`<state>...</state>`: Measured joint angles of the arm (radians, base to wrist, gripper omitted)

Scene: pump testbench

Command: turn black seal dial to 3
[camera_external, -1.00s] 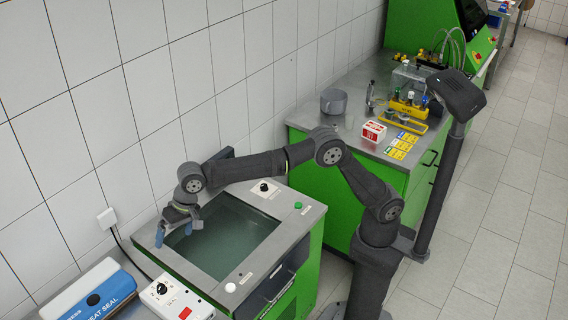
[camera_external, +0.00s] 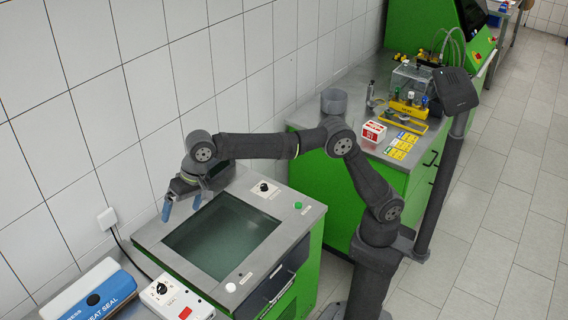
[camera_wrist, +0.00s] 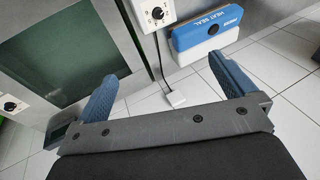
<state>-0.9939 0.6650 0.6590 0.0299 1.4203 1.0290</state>
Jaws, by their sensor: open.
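A black dial (camera_external: 161,288) sits on a white control box (camera_external: 182,302) beside the blue and white heat sealer (camera_external: 95,293). In the wrist view this dial (camera_wrist: 157,14) is at the top middle, beyond my fingertips, with the heat sealer (camera_wrist: 205,27) to its right. Its number setting is too small to read. Another black dial (camera_external: 264,187) is on a white plate at the tank's back edge. My gripper (camera_external: 181,207) is open and empty, with blue fingers pointing down, above the tank's left rear corner. It is apart from both dials.
The green tank (camera_external: 224,238) has a dark window and a metal rim, with a green button (camera_external: 298,205) and a white knob (camera_external: 230,287). A cable runs from the control box to a wall socket (camera_external: 107,218). The tiled wall is close behind my gripper.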

